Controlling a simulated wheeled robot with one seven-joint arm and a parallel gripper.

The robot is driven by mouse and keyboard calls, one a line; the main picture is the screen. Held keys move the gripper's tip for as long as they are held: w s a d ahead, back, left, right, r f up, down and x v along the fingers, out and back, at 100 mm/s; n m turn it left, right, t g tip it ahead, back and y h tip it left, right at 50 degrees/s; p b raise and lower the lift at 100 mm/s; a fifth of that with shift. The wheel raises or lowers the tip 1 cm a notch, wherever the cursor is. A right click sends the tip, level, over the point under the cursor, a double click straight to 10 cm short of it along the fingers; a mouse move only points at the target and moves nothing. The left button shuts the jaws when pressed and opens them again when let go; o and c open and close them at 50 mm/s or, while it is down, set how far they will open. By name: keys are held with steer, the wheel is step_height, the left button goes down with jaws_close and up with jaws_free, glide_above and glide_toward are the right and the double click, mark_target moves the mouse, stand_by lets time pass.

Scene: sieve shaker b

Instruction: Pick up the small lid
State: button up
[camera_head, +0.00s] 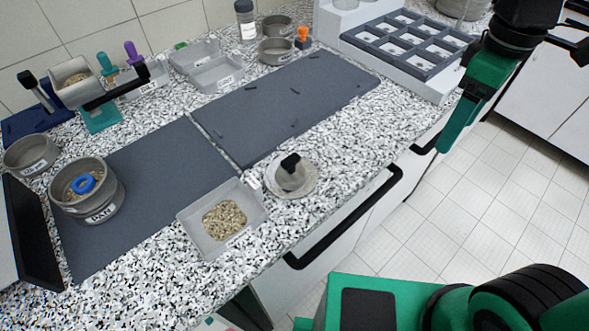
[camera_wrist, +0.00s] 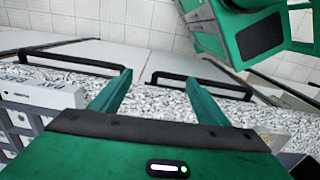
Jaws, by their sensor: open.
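A small round pale lid (camera_head: 300,184) with a black knob (camera_head: 290,162) rests near the front edge of the speckled counter, just right of a tray of grains. It appears to lie on or in a pale round dish, but I cannot tell the two apart clearly. My gripper (camera_head: 450,140) hangs in the air past the counter's front edge at the right, well away from the lid. In the wrist view my gripper (camera_wrist: 158,77) is open, its two green fingers apart with nothing between them. The lid is not in the wrist view.
A grey tray with grains (camera_head: 190,230) sits left of the lid. Dark mats (camera_head: 290,105) lie behind it. A sieve with a blue ring (camera_head: 110,208) stands at left. A compartment rack (camera_head: 445,72) stands back right. Drawer handles (camera_head: 345,220) jut from the counter front.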

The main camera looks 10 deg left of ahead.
steer(key=a+r+n, duration=0.1)
steer(key=a+n, duration=0.4)
steer(key=a, duration=0.4)
steer(key=r+n, duration=0.2)
steer(key=n, duration=1)
glide_above(291, 158)
steer(key=shift+w+a+f, duration=0.1)
steer(key=shift+a+f, duration=0.1)
steer(key=shift+a+f+n, duration=0.15)
steer(key=shift+f+n, duration=0.15)
steer(key=shift+n, duration=0.1)
step_height(291, 158, down, 4)
steer(key=shift+f, duration=0.15)
steer(key=shift+d+f, duration=0.2)
steer(key=shift+f, duration=1.25)
steer(key=shift+d+f, duration=0.15)
steer(key=shift+f, duration=1.3)
steer(key=c, duration=1.3)
